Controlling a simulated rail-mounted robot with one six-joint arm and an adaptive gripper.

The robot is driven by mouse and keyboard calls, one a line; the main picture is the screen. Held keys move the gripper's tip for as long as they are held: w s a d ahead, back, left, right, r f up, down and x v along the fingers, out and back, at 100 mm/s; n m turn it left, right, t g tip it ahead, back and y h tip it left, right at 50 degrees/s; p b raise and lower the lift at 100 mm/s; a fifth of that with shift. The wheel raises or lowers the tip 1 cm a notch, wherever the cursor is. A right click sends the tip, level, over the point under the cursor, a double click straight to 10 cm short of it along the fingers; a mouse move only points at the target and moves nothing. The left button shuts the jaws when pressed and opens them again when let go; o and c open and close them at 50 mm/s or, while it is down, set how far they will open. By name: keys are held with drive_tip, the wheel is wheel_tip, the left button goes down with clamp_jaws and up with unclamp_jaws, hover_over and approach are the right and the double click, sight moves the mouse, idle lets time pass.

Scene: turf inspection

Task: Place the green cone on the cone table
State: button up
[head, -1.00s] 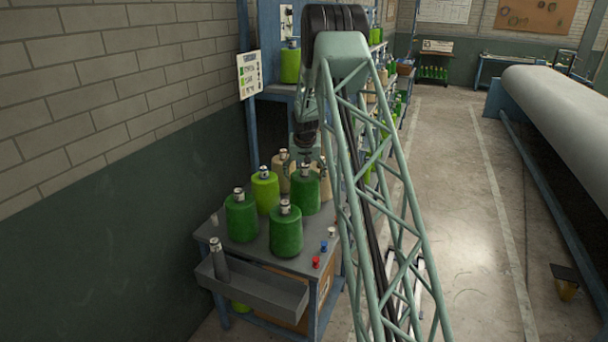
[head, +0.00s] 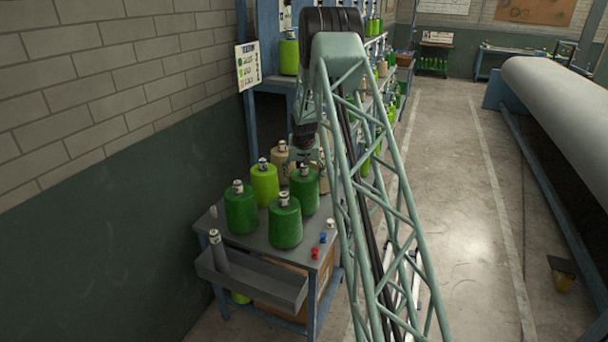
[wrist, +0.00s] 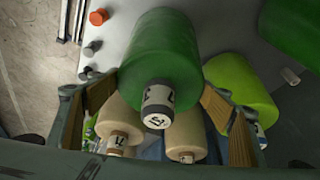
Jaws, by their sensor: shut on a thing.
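My gripper (wrist: 160,104) is shut on the label-end of a dark green cone (wrist: 160,50), with one finger on each side of its tip. In the head view this green cone (head: 306,192) hangs upright below my gripper (head: 303,163), at the right rear of the group on the cone table (head: 262,241). I cannot tell whether its base touches the tabletop. A light green cone (head: 264,186) stands to its left, and another dark green cone (head: 285,226) is in front, partly hiding its base. My arm hides part of the table's right side.
A third dark green cone (head: 240,211) stands at the table's left. Beige cones (wrist: 118,137) stand close behind the held one. Small red (head: 315,253) and blue knobs line the right edge. A grey tray (head: 250,281) is on the front. A brick wall is left.

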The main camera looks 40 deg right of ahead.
drive_tip(key=shift+f, duration=0.8)
drive_tip(key=o, duration=1.7)
drive_tip(key=shift+f, duration=0.1)
drive_tip(key=shift+c, duration=0.2)
drive_tip(key=shift+r, duration=0.2)
drive_tip(key=shift+v, duration=5.9)
drive_tip(key=shift+s, duration=0.1)
drive_tip(key=shift+a, duration=0.15)
